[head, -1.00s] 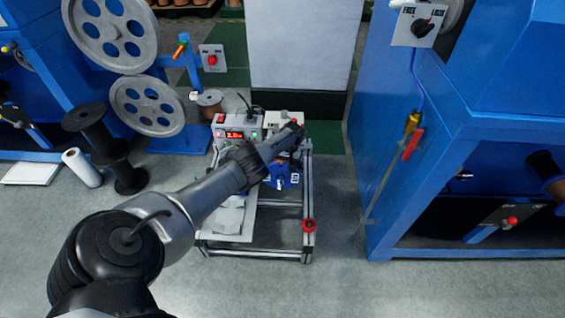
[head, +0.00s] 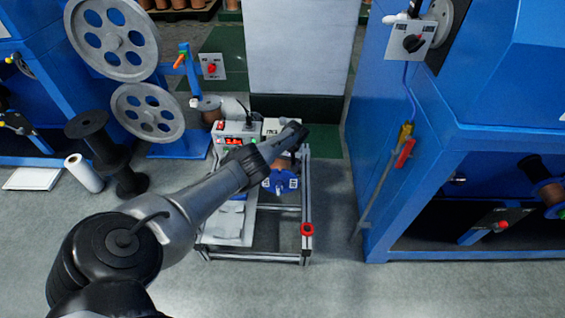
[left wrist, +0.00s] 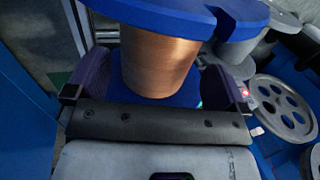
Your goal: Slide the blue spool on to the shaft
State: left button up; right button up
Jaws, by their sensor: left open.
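The blue spool (left wrist: 158,65), with blue end flanges and a copper-coloured winding, fills the top middle of the left wrist view. My left gripper (left wrist: 155,88) is open, with one finger on each side of the spool. Whether either finger touches it cannot be told. In the head view a blue flange (head: 281,184) with pale labels shows below my left wrist, at the small bench frame. A small pale tip shows at its middle; I cannot tell how far a shaft passes through the spool. My right gripper is not in view.
The bench frame carries a control box (head: 233,137) with a red display and a red knob (head: 307,229) at its front corner. A blue machine (head: 470,130) stands on the right. Grey pulleys (head: 147,112) and a black spool (head: 110,160) are on the left. The front floor is clear.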

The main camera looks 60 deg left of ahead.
pick_arm(q)
jog(key=shift+p+v, duration=1.5)
jog(key=shift+v, duration=0.65)
jog(key=shift+m, duration=0.3)
